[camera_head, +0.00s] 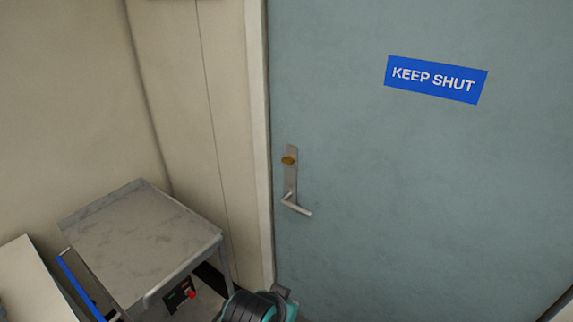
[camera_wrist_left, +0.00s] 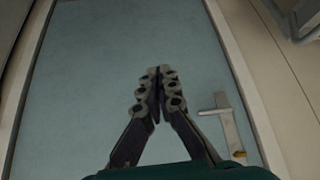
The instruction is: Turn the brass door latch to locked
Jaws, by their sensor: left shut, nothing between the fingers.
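The brass door latch (camera_head: 289,160) is a small knob at the top of a grey metal plate (camera_head: 292,178) on the blue-grey door (camera_head: 400,190). A lever handle (camera_head: 297,207) sits below it. In the left wrist view the scene looks inverted, with the latch (camera_wrist_left: 239,155) at the lower right and the handle (camera_wrist_left: 214,111) above it. My left gripper (camera_wrist_left: 158,73) is shut and empty, its fingertips together in front of the bare door, apart from the latch. The latch's exact angle is too small to tell. My right gripper is not in view.
A blue KEEP SHUT sign (camera_head: 436,79) is on the door's upper part. The pale door frame (camera_head: 258,120) runs just left of the latch plate. A grey metal-topped cart (camera_head: 140,240) with a red button (camera_head: 190,294) stands at the lower left. The door face around the latch is clear.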

